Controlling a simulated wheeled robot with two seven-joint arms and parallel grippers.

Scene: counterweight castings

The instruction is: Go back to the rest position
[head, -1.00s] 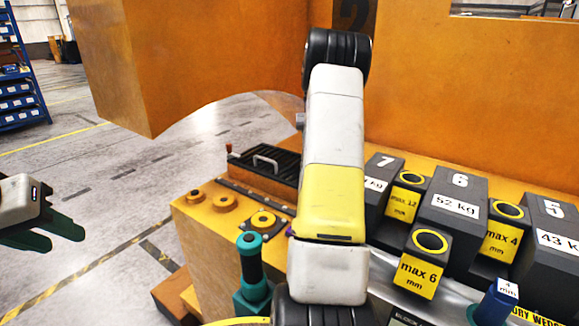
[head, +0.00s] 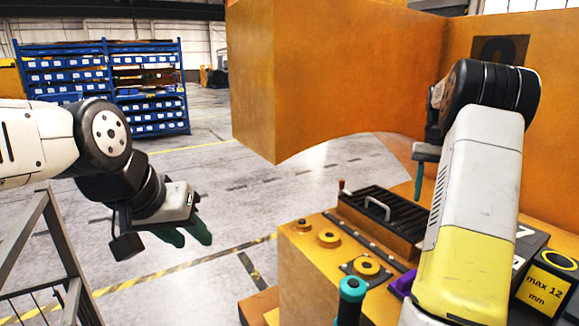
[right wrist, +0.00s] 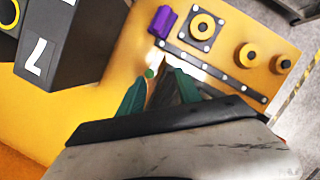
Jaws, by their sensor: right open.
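My left gripper (head: 190,236) hangs at the left of the head view over the grey floor. Its two teal fingers point down and right, with a gap between them and nothing held. My right arm reaches forward over the orange machine. My right gripper (head: 418,180) shows only in part behind the arm, one teal finger pointing down. In the right wrist view the same gripper (right wrist: 160,92) is open, with no object held between its teal fingers. Orange-yellow machine surface lies beyond the fingers.
A metal frame (head: 50,240) is at lower left. A blue shelf (head: 150,90) stands far back.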

